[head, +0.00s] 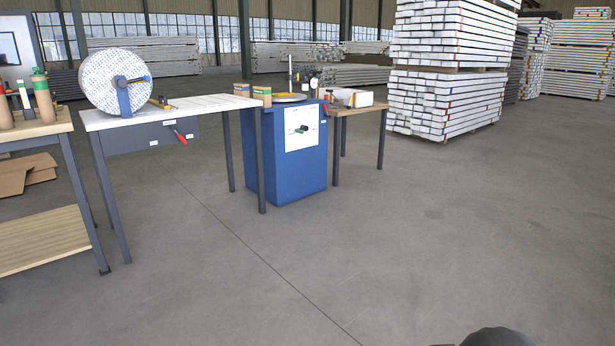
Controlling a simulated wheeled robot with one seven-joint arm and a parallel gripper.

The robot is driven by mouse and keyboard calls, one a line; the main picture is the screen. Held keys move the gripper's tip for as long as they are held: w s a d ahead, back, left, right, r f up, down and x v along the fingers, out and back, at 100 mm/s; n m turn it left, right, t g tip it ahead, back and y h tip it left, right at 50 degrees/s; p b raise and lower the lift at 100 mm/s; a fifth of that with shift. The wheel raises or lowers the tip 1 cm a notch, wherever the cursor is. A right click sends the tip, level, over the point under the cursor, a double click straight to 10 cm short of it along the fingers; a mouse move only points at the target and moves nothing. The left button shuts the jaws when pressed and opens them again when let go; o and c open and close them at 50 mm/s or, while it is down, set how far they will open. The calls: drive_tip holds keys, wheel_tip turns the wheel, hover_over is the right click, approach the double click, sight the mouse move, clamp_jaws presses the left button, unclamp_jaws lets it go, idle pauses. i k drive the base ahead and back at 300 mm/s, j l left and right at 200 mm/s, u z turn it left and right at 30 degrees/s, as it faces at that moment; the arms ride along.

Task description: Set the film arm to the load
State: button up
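A blue cabinet (288,165) stands mid-left, with a white sheet (301,129) on its front showing a small dark and green part. On its top are a round disc (289,98) with a yellowish rim and a thin upright post (290,72). A small round gauge-like part (313,83) sits at the right of the top. I cannot tell which part is the film arm, nor make out the load. My gripper is not in view; only a dark rounded piece, perhaps of my arm, shows at the bottom edge.
A white-topped table (205,106) left of the cabinet bears a large speckled wheel (115,82); a red-handled lever (178,135) is on its front. A wooden bench (35,129) is far left. A small table (359,109) holds a white box (352,97). The foreground floor is clear.

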sight(305, 86)
drive_tip(key=i, duration=3)
drive_tip(key=i+u, duration=0.1)
drive_tip(key=i, duration=0.4)
drive_tip(key=i+l+u, duration=0.15)
drive_tip(key=i, duration=0.35)
drive_tip(key=i+l+u, duration=0.1)
drive_tip(key=i, duration=0.4)
drive_tip(key=i+l+u, duration=0.1)
drive_tip(key=i+l, duration=0.35)
drive_tip(key=i+l+u, duration=0.1)
drive_tip(key=i+l, duration=0.35)
drive_tip(key=i+l+u, duration=0.1)
drive_tip(key=i+l, duration=0.3)
drive_tip(key=l, duration=0.15)
drive_tip(key=i+l+u, duration=0.1)
drive_tip(key=i+l, duration=0.35)
drive_tip(key=l, duration=0.1)
